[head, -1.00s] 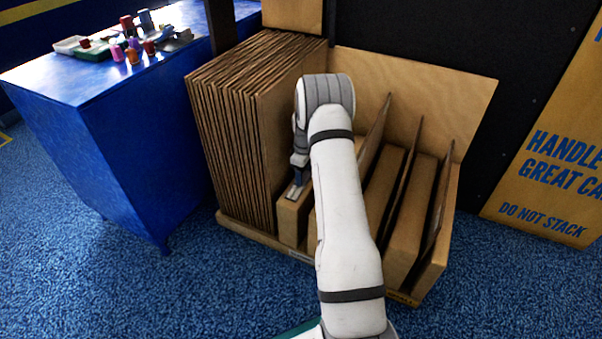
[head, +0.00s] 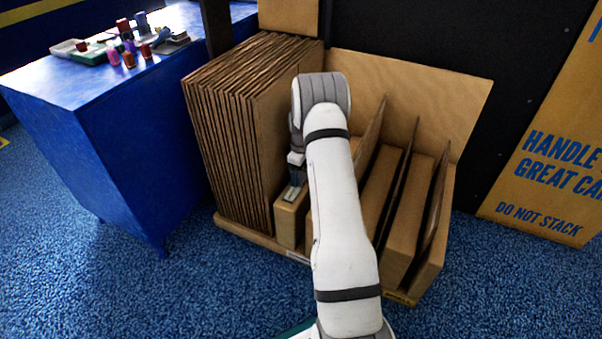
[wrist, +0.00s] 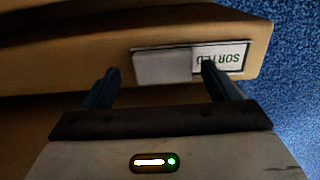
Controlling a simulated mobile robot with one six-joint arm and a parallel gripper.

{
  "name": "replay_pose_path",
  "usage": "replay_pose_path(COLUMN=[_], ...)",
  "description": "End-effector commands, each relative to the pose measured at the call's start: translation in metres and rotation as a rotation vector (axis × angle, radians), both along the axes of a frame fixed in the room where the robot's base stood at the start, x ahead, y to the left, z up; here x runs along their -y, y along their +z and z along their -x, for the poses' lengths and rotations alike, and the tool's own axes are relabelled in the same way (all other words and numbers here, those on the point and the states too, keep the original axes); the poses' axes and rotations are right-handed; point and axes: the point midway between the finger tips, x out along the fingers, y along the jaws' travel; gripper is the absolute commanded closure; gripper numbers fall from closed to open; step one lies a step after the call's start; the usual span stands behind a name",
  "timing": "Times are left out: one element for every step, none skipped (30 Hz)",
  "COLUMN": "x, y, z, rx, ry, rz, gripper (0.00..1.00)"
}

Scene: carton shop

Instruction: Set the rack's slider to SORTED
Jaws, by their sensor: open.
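The cardboard-brown rack (head: 405,297) stands on the floor and holds upright sheets and dividers. On the top of one narrow block, its slider, a plain pale plate (wrist: 162,67), sits in a label strip. The green word SORTED (wrist: 236,57) shows upside down to the right of the plate in the wrist view. My gripper (wrist: 158,69) is open, with one fingertip left of the plate and the other right of it, over part of the word. Whether either finger touches the plate I cannot tell. In the head view, my gripper (head: 294,185) is just above the strip, and my arm hides part of the rack.
A thick stack of cardboard sheets (head: 235,130) stands close left of my gripper. A blue table (head: 90,110) with small coloured items is further left. A large printed board (head: 545,170) leans at the right. Blue carpet is clear in front.

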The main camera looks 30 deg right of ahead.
Motion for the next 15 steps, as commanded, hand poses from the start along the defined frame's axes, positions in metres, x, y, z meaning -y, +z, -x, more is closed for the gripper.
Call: replay_pose_path(x=[0.000,0.000,0.000,0.000,0.000,0.000,0.000,0.000,0.000,0.000,0.000,0.001,0.001,0.001,0.001], y=[0.011,0.016,0.023,0.028,0.034,0.041,0.047,0.052,0.057,0.060,0.063,0.066,0.067,0.067,0.067], z=[0.000,0.000,0.000,0.000,0.000,0.000,0.000,0.000,0.000,0.001,0.001,0.001,0.001,0.001,0.001], rx=[0.002,0.002,0.001,0.001,0.001,0.002,0.002,0.002,0.002,0.001,0.001,0.000,0.000,0.000,0.000], ry=[0.000,0.000,0.000,0.000,0.001,0.001,0.001,0.001,0.001,0.000,0.000,0.000,0.000,0.000,0.000], rz=[0.001,0.001,0.000,0.000,0.000,0.001,0.001,0.001,0.001,0.001,0.001,0.000,0.000,0.000,0.000], gripper=[0.18,0.18,0.18,0.18,0.18,0.18,0.18,0.18,0.18,0.18,0.18,0.18,0.18,0.18,0.18])
